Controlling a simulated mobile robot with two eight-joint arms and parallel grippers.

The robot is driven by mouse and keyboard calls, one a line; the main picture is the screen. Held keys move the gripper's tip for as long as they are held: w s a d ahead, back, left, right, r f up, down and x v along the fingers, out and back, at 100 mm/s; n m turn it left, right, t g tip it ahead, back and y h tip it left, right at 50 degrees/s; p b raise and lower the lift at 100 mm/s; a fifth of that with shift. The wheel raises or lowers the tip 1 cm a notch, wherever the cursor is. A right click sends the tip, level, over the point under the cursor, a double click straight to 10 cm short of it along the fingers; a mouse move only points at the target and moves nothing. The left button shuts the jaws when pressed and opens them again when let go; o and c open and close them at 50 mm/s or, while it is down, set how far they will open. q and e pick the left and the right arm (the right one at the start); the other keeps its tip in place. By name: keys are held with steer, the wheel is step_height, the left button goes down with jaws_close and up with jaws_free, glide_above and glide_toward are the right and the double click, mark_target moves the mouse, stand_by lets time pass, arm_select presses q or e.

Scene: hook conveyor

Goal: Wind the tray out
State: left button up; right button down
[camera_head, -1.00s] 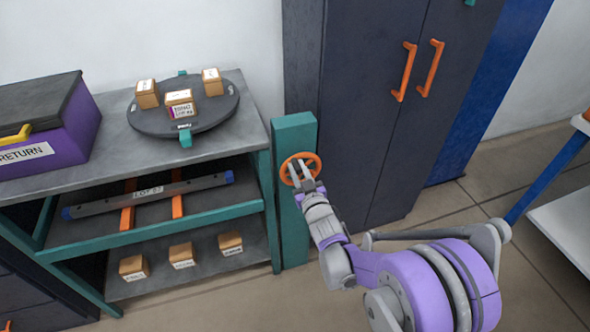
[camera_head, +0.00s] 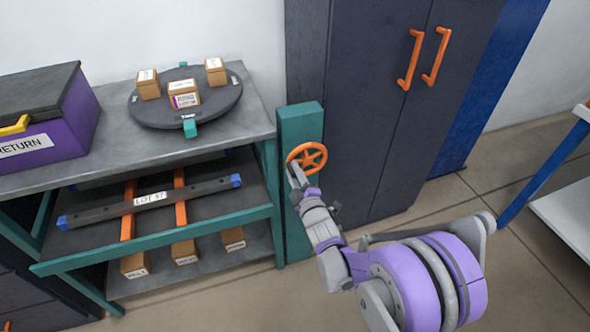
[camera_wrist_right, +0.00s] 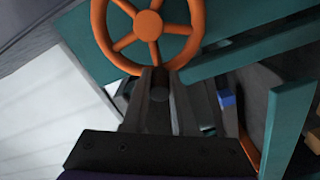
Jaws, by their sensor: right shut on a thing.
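An orange handwheel (camera_head: 310,157) sits on a teal post at the right end of a grey workbench. It also shows in the right wrist view (camera_wrist_right: 148,24). My right gripper (camera_head: 295,172) is shut on the wheel's rim at its lower left; in the right wrist view its fingers (camera_wrist_right: 160,78) meet the rim below the hub. The tray (camera_head: 160,240) is a teal-fronted shelf under the bench top, standing out past the bench front. A dark bar with blue ends, labelled LOT 57 (camera_head: 190,189), lies across two orange strips on it. My left gripper is not in view.
A turntable (camera_head: 215,112) with several small boxes and a purple RETURN box (camera_head: 55,125) stand on the bench. Small boxes sit on the bottom shelf, partly hidden by the tray. A dark cabinet (camera_head: 375,120) with orange handles stands right of the post.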

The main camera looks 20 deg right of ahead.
mark_target(310, 175)
steer(key=shift+w+d+f+n+b, duration=0.1)
steer(key=shift+d+f+n+b, duration=0.8)
steer(key=shift+n, duration=2.55)
steer(key=shift+s+d+f+n+b, duration=0.1)
steer(key=shift+d+f+n+b, duration=0.3)
steer(key=shift+d+f+n, duration=2)
steer(key=shift+w+a+f+n+b, duration=0.15)
steer(key=shift+n+b, duration=0.5)
steer(key=shift+n, duration=3.9)
steer(key=shift+r, duration=0.1)
steer(key=c, duration=0.7)
jaws_free()
steer(key=s, duration=1.1)
steer(key=shift+d+p, duration=0.2)
steer(key=shift+p, duration=0.2)
